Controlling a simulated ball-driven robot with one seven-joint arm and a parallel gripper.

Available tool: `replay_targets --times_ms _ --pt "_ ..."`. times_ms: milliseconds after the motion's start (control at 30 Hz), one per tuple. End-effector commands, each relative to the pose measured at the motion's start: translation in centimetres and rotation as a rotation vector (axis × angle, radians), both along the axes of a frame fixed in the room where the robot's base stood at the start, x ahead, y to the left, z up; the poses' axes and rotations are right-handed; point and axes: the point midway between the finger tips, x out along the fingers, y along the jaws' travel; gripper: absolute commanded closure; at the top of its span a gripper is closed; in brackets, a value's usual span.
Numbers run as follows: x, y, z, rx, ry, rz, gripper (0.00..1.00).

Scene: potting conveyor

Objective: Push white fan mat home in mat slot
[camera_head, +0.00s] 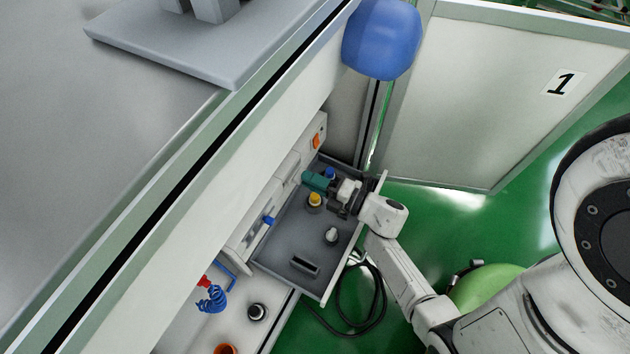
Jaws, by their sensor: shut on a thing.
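My gripper (332,191) is small in the view, low over the upper right part of a grey tray. It is shut, with a teal-green piece (316,181) at its jaws. The piece sticks out left towards the white units along the tray's back. I cannot tell whether it touches them. I cannot make out a white fan mat for sure. A small white knob-like thing (331,235) stands on the tray, below and apart from the gripper. A dark oblong slot (305,265) shows near the tray's lower end; I cannot tell if it is the mat slot.
The grey tray (285,245) also holds a yellow-topped piece (315,200) close by the gripper and a blue one (330,173). An orange switch (317,141) is on the white units. A blue coiled cable (212,299) lies lower left. A white panel (495,95) stands right.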

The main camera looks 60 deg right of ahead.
Motion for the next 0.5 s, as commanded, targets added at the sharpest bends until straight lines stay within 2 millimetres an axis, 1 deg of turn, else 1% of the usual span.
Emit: replay_targets --times_ms 233,267,500 --pt "0.61 0.02 0.02 0.000 -0.001 0.000 1.00" --pt "0.59 0.01 0.03 0.000 -0.001 0.000 0.80" --pt "0.55 0.00 0.02 0.000 0.000 0.000 0.57"
